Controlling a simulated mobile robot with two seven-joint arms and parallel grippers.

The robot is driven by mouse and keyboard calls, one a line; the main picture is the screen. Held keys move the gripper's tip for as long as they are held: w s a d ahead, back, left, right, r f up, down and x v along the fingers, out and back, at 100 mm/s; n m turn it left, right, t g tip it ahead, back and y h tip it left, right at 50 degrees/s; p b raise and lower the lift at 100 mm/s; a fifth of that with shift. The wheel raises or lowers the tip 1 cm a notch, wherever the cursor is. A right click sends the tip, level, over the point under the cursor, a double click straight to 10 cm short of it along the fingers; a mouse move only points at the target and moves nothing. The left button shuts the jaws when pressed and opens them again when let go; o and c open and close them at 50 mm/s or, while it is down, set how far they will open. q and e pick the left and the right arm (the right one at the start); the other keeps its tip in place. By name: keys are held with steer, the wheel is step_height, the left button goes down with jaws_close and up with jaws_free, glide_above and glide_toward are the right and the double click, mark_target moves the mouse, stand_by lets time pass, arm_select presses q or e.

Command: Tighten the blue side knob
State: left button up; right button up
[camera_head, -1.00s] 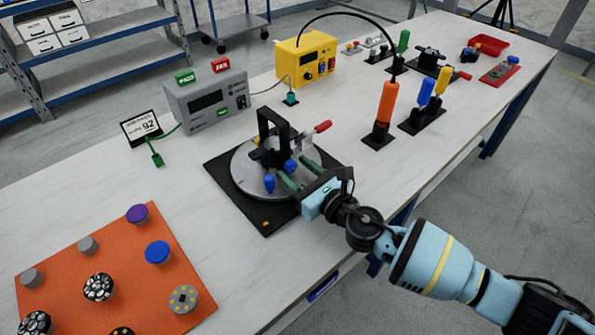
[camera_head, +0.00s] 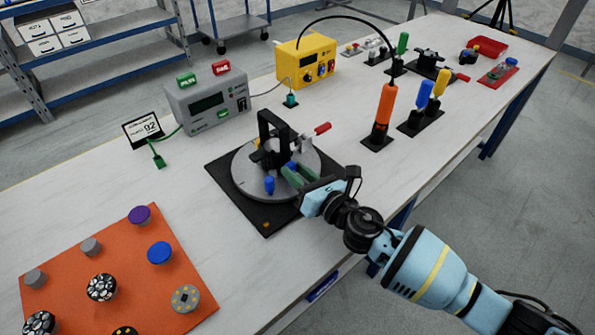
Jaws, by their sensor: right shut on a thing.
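A black fixture (camera_head: 272,130) stands on a round grey plate (camera_head: 245,178) over a black square base (camera_head: 265,226). One blue knob (camera_head: 291,165) is on the fixture's near right side, mostly hidden by green fingertips. A second blue knob (camera_head: 269,185) stands free at the front of the round plate. My right gripper (camera_head: 292,174) reaches in from the lower right, its green fingers shut on the first blue knob. Which way the knob is turned cannot be seen. My left gripper is not in view.
A red-handled clamp (camera_head: 322,128) sits behind the gripper. An orange screwdriver (camera_head: 386,105) stands in a holder to the right. A grey tester box (camera_head: 207,100) and a yellow box (camera_head: 306,60) stand behind. An orange mat (camera_head: 130,255) with round parts lies at lower left.

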steer(key=shift+m, duration=0.8)
steer(key=o, duration=1)
steer(key=shift+d, duration=0.1)
steer(key=shift+v, duration=3.85)
